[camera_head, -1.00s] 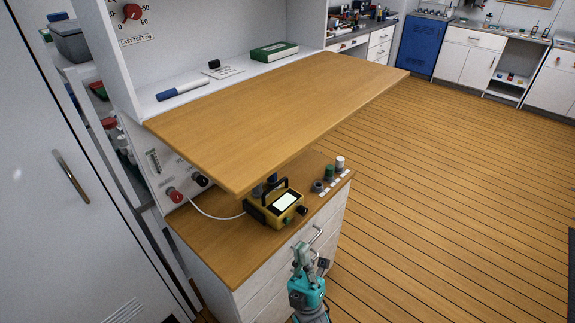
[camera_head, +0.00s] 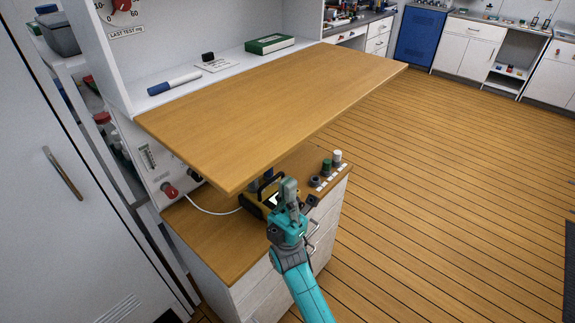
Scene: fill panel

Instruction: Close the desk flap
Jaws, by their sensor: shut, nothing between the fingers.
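The desk flap (camera_head: 270,110) is a flat wooden board, lowered open and standing out level from the white cabinet. Its rear edge meets the cabinet's shelf, and its front edge hangs over the lower counter. My gripper (camera_head: 289,187) is shut and empty. The flap hides part of the counter and the back of the device.
Several small knobs or caps (camera_head: 326,167) stand at the counter's right. A marker (camera_head: 174,83), card and green box (camera_head: 270,44) lie on the shelf behind the flap. Floor at right is clear.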

